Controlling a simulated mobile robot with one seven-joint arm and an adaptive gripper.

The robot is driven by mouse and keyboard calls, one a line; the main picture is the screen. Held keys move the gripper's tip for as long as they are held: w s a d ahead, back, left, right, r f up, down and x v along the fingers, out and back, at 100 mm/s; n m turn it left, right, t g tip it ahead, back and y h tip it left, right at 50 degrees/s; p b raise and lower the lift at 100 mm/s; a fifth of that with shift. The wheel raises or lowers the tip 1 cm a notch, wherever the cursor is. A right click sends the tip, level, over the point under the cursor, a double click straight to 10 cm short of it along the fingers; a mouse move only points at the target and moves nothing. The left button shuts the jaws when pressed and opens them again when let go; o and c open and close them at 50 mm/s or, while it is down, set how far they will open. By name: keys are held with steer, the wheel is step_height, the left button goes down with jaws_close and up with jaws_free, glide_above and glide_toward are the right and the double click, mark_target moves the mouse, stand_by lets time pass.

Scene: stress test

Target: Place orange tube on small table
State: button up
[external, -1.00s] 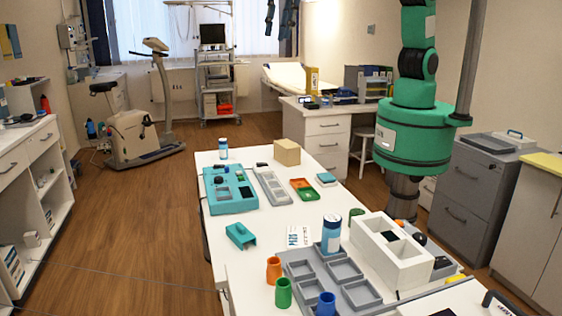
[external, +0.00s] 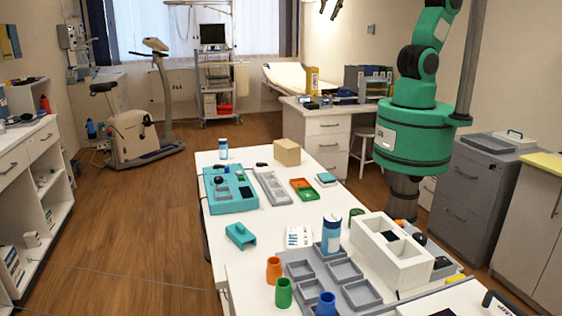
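The orange tube (external: 274,270) stands upright at the near left part of the long white table (external: 225,262), just left of the grey tray. Green and blue tubes stand near it. My gripper (external: 330,9) shows only in part at the top edge, high above the scene and far from the orange tube. Its two dark fingers look apart with nothing between them. I cannot tell which surface is the small table.
A grey compartment tray (external: 345,269), a blue-and-white canister (external: 331,236), a white open box (external: 416,262) and a teal holder (external: 240,236) crowd the near table. A teal tray (external: 232,205) and a cardboard box (external: 287,152) stand farther back. The left table edge is fairly clear.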

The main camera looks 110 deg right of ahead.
steer(key=s+d+f+m, duration=0.1)
steer(key=s+d+f, duration=0.1)
steer(key=s, duration=0.4)
steer(key=s+d+f+m, duration=0.1)
steer(key=s+d+f, duration=0.1)
steer(key=s, duration=0.4)
steer(key=shift+s+d+t+h, duration=0.3)
steer(key=shift+s+d+t, duration=0.1)
steer(key=shift+d, duration=0.2)
steer(key=shift+f, duration=0.1)
step_height(320, 180, down, 10)
steer(key=b, duration=1)
steer(key=shift+f+b, duration=0.2)
steer(key=shift+b, duration=0.2)
